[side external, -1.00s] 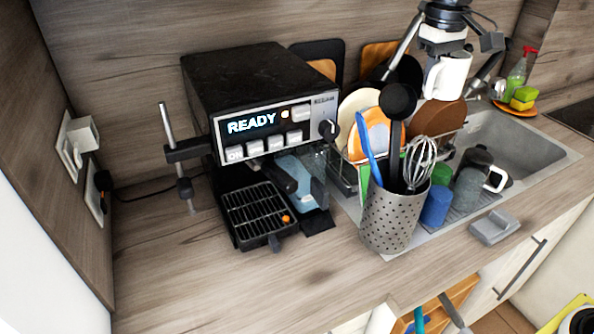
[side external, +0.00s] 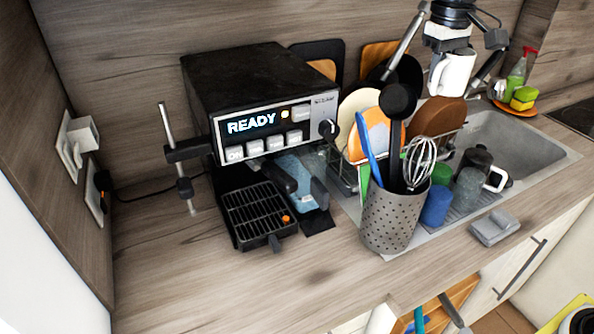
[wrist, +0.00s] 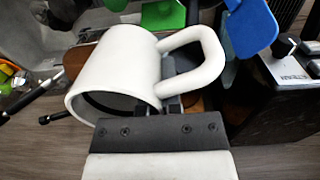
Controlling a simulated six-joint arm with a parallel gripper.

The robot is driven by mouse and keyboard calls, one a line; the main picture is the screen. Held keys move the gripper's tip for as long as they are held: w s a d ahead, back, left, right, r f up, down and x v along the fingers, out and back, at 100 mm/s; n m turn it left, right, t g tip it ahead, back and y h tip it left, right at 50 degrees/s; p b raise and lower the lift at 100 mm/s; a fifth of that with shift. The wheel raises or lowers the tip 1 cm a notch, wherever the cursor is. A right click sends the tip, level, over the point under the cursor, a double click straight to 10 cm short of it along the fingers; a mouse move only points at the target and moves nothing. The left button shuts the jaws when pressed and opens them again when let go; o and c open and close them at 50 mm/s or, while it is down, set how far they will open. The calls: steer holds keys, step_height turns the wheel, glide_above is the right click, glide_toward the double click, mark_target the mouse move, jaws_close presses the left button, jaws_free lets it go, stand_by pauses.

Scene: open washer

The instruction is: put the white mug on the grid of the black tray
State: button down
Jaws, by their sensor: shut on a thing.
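The white mug (side external: 456,72) hangs in the air above the dish rack at the upper right. A small orange thing (side external: 286,219) is at the tray's right edge.
The coffee machine (side external: 262,100) stands behind the tray and overhangs it. A perforated utensil holder (side external: 388,225) with tall utensils, and the dish rack (side external: 345,180) with plates, stand between the mug and the tray. The counter (side external: 310,275) in front is clear.

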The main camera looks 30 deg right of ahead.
steer(key=shift+r, duration=0.1)
stand_by(0.7)
steer(key=shift+r, duration=0.45)
step_height(320, 180, up, 4)
steer(key=s+a+n, duration=0.4)
steer(key=s+a, duration=0.1)
steer(key=a, duration=0.5)
steer(key=s+a+n, duration=0.4)
steer(key=a+n, duration=0.1)
steer(key=a, duration=0.5)
steer(key=s+a+n, duration=0.4)
steer(key=s+a, duration=0.1)
steer(key=a, duration=0.4)
step_height(320, 180, down, 24)
steer(key=w+a+f, duration=0.2)
steer(key=w, duration=0.1)
steer(key=w+a+f, duration=0.6)
steer(key=shift+w, duration=0.2)
steer(key=shift+w+a+f, duration=0.4)
steer(key=shift+w+f, duration=0.05)
steer(key=shift+f, duration=0.1)
